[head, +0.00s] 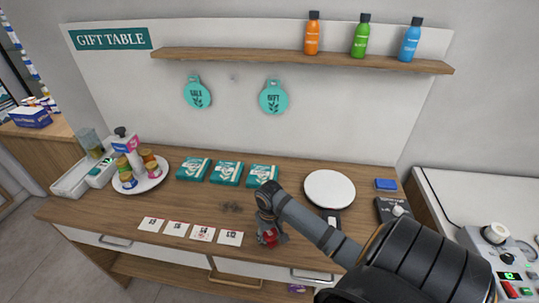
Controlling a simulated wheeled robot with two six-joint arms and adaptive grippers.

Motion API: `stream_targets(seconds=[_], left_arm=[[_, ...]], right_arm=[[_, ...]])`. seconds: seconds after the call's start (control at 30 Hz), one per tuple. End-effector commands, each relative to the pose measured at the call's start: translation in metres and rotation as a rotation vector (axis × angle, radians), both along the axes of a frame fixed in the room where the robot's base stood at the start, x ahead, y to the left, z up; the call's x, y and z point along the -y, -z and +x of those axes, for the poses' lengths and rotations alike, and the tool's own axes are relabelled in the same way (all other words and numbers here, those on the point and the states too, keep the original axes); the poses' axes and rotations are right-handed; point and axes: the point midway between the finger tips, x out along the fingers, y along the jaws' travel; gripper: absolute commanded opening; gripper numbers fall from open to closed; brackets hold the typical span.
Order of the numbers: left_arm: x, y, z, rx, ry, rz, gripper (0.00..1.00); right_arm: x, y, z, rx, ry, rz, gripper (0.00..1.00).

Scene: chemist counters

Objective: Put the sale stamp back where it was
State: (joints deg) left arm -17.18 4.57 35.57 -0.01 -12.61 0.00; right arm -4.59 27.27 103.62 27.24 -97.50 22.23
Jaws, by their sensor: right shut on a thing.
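My right gripper (271,236) reaches down over the front of the wooden counter, just right of a row of white cards (203,233). It is shut on a small red thing (270,239), mostly hidden by the fingers; it may be the sale stamp, but no lettering on it can be read. I cannot tell whether it touches the counter. The cards carry small dark and red marks. A round teal SALE sign (197,93) hangs on the back panel, left of a matching GIFT sign (273,97). My left gripper is not in view.
A round white plate (329,188), a blue block (385,185) and a black device (389,208) stand at right. Three teal boxes (227,173) line the back. A plate of jars (150,182) stands left. Bottles (361,37) stand on the wall shelf (230,57).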

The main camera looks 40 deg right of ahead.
Motion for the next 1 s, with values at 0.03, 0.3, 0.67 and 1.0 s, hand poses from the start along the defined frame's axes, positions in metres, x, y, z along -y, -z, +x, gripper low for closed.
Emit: stream_targets(seconds=[0.03,0.3,0.67,1.0], left_arm=[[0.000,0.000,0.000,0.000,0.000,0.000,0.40],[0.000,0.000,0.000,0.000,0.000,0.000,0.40],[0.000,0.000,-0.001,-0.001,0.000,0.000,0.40],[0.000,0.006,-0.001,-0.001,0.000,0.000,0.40]], right_arm=[[0.000,0.001,0.000,0.000,0.000,0.000,0.22],[0.000,0.002,0.000,0.000,0.000,0.000,0.69],[0.000,-0.001,0.000,0.001,-0.001,0.000,0.70],[0.001,-0.072,0.001,0.005,-0.002,-0.005,0.70]])
